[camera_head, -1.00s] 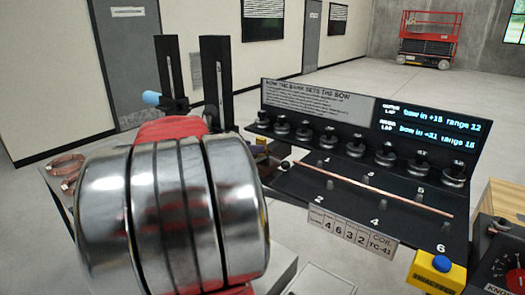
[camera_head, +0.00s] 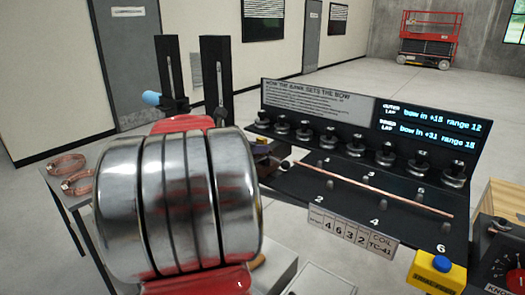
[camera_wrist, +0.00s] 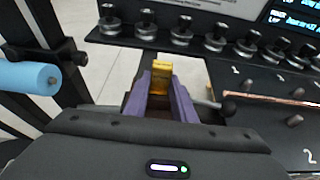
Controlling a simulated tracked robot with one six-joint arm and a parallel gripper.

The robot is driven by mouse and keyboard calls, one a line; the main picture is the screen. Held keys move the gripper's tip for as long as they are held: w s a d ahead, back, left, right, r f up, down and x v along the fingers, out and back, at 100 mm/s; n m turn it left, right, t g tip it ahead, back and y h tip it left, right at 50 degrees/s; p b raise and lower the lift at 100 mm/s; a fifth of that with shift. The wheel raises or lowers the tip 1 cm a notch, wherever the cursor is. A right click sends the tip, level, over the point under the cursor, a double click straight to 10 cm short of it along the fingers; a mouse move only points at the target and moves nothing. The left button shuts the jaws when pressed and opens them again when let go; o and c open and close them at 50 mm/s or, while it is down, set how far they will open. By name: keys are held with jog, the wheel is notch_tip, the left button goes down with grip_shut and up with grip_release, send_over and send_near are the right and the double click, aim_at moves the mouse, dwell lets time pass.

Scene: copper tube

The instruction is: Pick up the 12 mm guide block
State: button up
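A small brass-yellow block (camera_wrist: 162,76) shows in the wrist view between the tips of my gripper's purple fingers (camera_wrist: 164,88). The fingers lie along both its sides with no clear gap, so my gripper looks shut on it. No size marking on the block can be read, so I cannot confirm that it is the 12 mm one. Pale floor shows around its far end. In the head view my own large silver and red arm link hides most of the gripper.
A black sloped panel (camera_head: 400,205) with numbered pins and a row of silver knobs (camera_head: 325,135) stands to the right. A thin copper tube (camera_head: 400,198) lies across it. A light blue cylinder (camera_wrist: 28,80) is at left. Copper coils (camera_head: 68,168) lie on a side table.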

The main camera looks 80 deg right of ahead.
grip_shut()
jog(key=shift+r, duration=0.15)
notch_tip(320, 180, up, 18)
dwell(0.6)
dwell(0.5)
